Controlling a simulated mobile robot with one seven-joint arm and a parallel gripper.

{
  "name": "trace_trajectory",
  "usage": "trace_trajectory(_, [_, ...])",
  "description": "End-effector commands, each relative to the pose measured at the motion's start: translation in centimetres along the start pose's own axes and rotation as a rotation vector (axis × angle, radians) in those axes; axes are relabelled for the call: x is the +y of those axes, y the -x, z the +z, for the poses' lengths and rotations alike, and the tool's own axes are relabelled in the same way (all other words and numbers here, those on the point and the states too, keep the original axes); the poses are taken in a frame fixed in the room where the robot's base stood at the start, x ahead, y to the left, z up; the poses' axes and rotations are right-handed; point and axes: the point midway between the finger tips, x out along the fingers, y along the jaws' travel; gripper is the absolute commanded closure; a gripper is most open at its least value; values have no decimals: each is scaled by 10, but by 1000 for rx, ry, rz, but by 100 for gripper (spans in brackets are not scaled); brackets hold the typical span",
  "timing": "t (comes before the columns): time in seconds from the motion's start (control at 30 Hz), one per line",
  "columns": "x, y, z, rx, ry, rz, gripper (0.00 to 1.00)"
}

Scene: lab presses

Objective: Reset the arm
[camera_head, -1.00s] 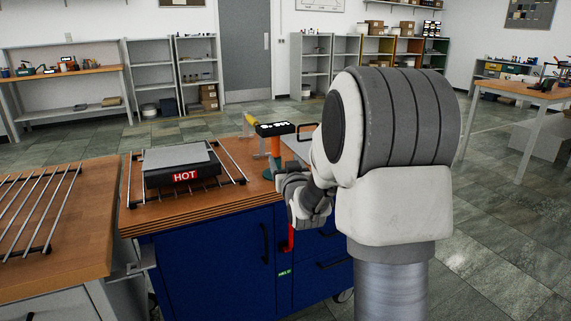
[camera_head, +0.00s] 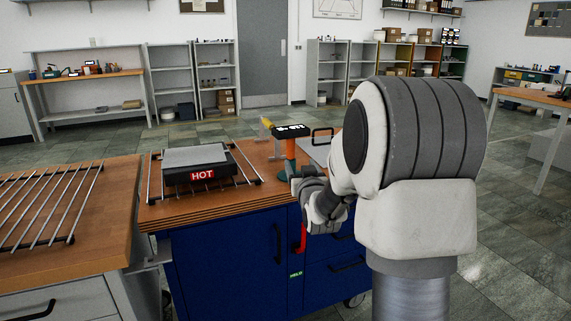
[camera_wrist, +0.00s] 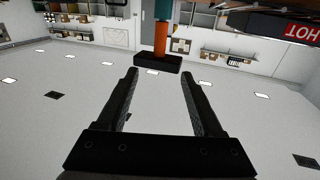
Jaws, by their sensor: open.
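My arm stands at the right of the head view, folded, with its wrist low in front of the blue cabinet (camera_head: 225,262). My gripper (camera_wrist: 160,72) shows in the wrist view with its two dark fingers apart and nothing between them. In the head view the fingers are hidden or too small to tell. The wrist view looks upside down across the room. A press with an orange column (camera_head: 289,150) and black top stands on the bench just behind my wrist. It also shows past the fingertips in the wrist view (camera_wrist: 160,38).
A grey plate press marked HOT (camera_head: 196,165) sits on a wire rack on the wooden bench (camera_head: 160,214). Another rack (camera_head: 45,205) lies on the left bench. A red upright handle (camera_head: 301,238) is beside my wrist.

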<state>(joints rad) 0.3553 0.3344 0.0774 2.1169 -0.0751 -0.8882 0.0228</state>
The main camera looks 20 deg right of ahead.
Motion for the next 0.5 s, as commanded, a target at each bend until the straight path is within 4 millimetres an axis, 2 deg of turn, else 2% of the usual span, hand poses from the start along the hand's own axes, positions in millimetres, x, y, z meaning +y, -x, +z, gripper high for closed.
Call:
trace_trajectory(0.27, [-8,8,-6,-39,5,-9,32])
trace_trajectory(0.37, [-20,24,-13,-109,14,-23,32])
trace_trajectory(0.5, [-40,62,-20,-254,30,-48,32])
